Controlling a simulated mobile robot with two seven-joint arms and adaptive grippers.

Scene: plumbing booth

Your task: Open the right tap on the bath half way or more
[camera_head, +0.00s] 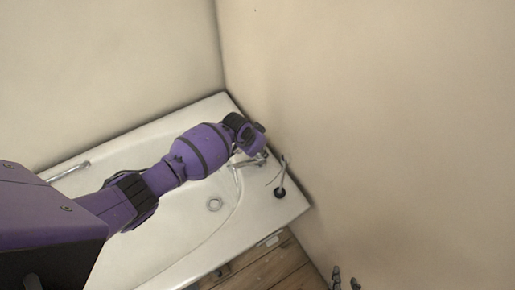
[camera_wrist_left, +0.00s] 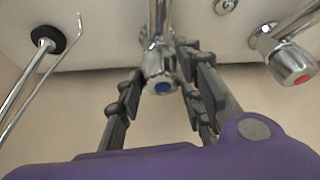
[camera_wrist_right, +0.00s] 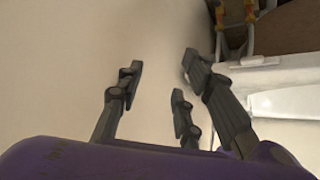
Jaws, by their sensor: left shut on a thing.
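In the left wrist view, a chrome tap with a blue-marked end (camera_wrist_left: 160,80) lies between the fingers of my left gripper (camera_wrist_left: 157,72), which is shut on it. The other chrome tap, with a red-marked end (camera_wrist_left: 294,64), is to the right in that view, clear of the fingers. In the head view my left arm reaches over the white bath (camera_head: 222,258), and its gripper (camera_head: 246,133) is at the fittings by the right wall; its fingertips are mostly hidden there. My right gripper (camera_wrist_right: 160,85) is open and empty; its fingertips show at the lower right in the head view (camera_head: 345,279).
A slim chrome fitting with a black base (camera_head: 280,193) stands on the bath's corner and shows at left in the left wrist view (camera_wrist_left: 47,39). A grab rail (camera_head: 70,170) is on the far-left rim. Brass-coloured pipework (camera_wrist_right: 247,22) shows in the right wrist view.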

